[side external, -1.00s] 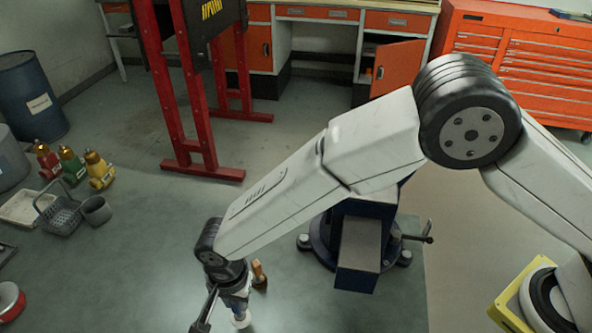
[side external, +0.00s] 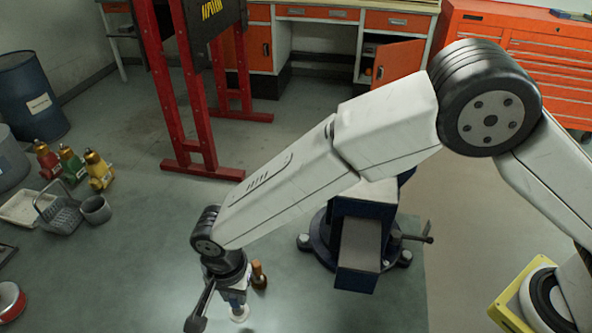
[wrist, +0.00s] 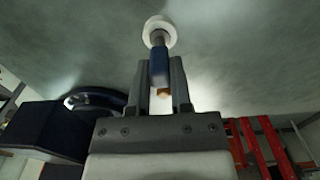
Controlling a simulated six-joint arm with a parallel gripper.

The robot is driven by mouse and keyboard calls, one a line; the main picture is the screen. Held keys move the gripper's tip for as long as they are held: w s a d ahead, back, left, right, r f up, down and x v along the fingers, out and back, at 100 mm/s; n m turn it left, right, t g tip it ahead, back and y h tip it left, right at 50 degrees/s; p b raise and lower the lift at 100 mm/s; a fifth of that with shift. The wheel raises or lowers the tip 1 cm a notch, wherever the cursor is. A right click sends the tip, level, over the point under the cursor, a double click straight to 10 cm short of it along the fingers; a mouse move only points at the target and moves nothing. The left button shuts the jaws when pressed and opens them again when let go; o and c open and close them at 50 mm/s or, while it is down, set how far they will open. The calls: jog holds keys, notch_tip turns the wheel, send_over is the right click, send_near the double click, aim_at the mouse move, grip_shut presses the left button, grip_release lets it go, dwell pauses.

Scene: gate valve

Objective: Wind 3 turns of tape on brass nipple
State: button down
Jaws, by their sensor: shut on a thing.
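In the wrist view my gripper (wrist: 160,82) is closed around a blue handle-like piece (wrist: 159,68). A grey shaft runs from it to a white roll or ring (wrist: 160,30), which looks like the tape. In the side view my gripper (side external: 231,290) hangs low at the bottom, with the white roll (side external: 239,313) below it. A brown-orange upright piece (side external: 259,276) stands just right of my gripper; I cannot tell whether it is the brass nipple. A small orange-tan piece (wrist: 164,92) shows between the fingers in the wrist view. No tape wraps can be made out.
A dark blue vise (side external: 358,255) stands right of my gripper. At left are a grey basket (side external: 62,213), a grey cup (side external: 96,210), several colored bottles (side external: 72,166) and a red roll (side external: 10,300). A red press frame (side external: 200,120) stands behind. The surface between is clear.

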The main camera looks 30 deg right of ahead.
notch_tip(320, 180, up, 32)
jog(key=w+d, duration=0.6)
jog(key=d, duration=0.6)
jog(key=w+d, duration=0.6)
jog(key=d, duration=2.6)
jog(key=f, duration=0.3)
jog(key=d+f, duration=0.1)
jog(key=f, duration=0.1)
jog(key=shift+s+f, duration=0.2)
jog(key=shift+f, duration=0.15)
jog(key=shift+f, duration=0.2)
jog(key=shift+f, duration=2.25)
